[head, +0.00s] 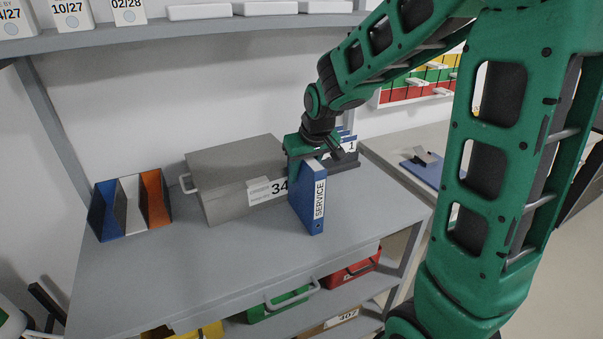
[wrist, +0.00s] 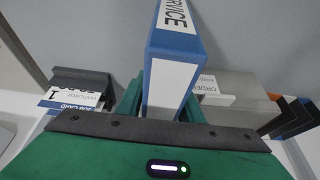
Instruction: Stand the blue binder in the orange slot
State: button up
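The blue binder (head: 308,205) with a white SERVICE label stands upright near the front middle of the grey bench. My gripper (head: 314,162) is over its top from behind, and in the wrist view my gripper (wrist: 163,105) has a finger close on each side of the binder (wrist: 180,48), seemingly shut on it. I cannot tell whether the binder's bottom touches the bench. The orange slot (head: 154,199) is the right-hand one of the three-slot rack at the bench's left end; it looks empty.
The blue slot (head: 106,215) and white slot (head: 131,203) beside it look empty. A grey box (head: 235,165) with a handle stands between rack and binder. A dark holder with cards (head: 347,148) is behind the gripper. The bench front (head: 215,245) is clear.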

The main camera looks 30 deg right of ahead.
aim_at(311, 161)
jog(key=shift+o, duration=0.9)
jog(key=shift+o, duration=0.4)
jog(key=v, duration=1.1)
jog(key=shift+s+r, duration=0.15)
jog(key=shift+r, duration=0.65)
jog(key=shift+x, duration=5.4)
jog(key=shift+f, duration=0.2)
jog(key=shift+c, duration=0.6)
grip_shut()
